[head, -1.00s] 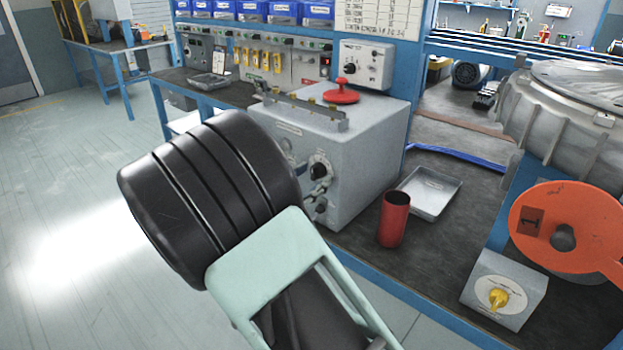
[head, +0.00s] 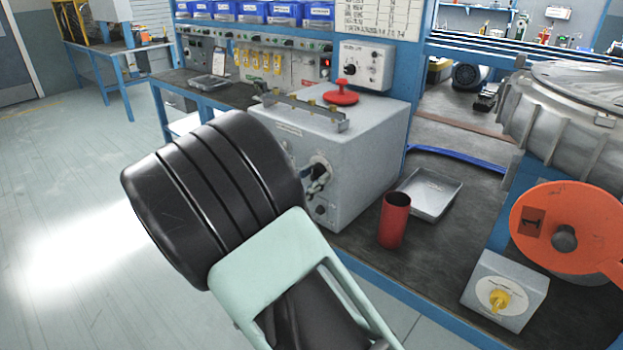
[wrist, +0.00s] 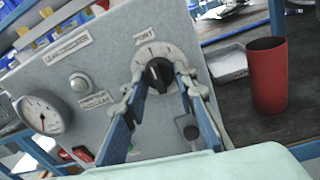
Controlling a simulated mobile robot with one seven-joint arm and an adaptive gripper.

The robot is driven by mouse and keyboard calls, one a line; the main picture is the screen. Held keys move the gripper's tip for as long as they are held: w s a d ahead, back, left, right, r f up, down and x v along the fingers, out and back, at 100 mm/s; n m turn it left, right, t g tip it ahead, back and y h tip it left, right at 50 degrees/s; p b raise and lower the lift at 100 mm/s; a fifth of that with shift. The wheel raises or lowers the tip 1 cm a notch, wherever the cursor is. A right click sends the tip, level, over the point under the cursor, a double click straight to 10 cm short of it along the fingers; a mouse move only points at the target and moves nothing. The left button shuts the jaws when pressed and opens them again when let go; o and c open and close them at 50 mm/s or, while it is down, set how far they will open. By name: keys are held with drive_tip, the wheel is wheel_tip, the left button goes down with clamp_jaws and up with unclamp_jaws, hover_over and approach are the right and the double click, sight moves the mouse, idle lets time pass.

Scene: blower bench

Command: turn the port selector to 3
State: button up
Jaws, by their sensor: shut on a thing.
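The port selector (wrist: 158,74) is a black knob on a pale round dial under a "PORT" label, on the front of a grey box (wrist: 100,65). In the wrist view my gripper (wrist: 160,84) has its two blue-grey fingers on either side of the knob, closed on it. The dial's numbers are too small to read. In the head view the dial (head: 319,165) is partly covered by my gripper's fingers, and my black wrist hides the box's left front. The box (head: 365,150) stands on the bench.
A red cup (head: 394,220) and a metal tray (head: 432,193) stand right of the box. A yellow-knobbed unit (head: 515,285) and an orange disc (head: 565,215) are further right. A gauge (wrist: 42,112) and a round button (wrist: 80,83) sit left of the selector. A red handwheel (head: 341,96) tops the box.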

drive_tip(key=m+b, duration=0.4)
drive_tip(key=m, duration=0.1)
drive_tip(key=shift+a+f, duration=0.1)
drive_tip(key=shift+f, duration=0.15)
drive_tip(key=m+b, duration=0.2)
drive_tip(key=b, duration=0.1)
drive_tip(key=shift+w+m+h, duration=0.1)
drive_tip(key=shift+m+h, duration=0.2)
drive_tip(key=shift+m, duration=0.1)
drive_tip(key=shift+r+m+b, duration=0.15)
drive_tip(key=shift+m+b, duration=0.25)
drive_tip(key=shift+m, duration=0.1)
drive_tip(key=o, duration=1.2)
drive_tip(key=shift+r, duration=0.1)
drive_tip(key=shift+c, duration=0.2)
drive_tip(key=shift+a, duration=0.1)
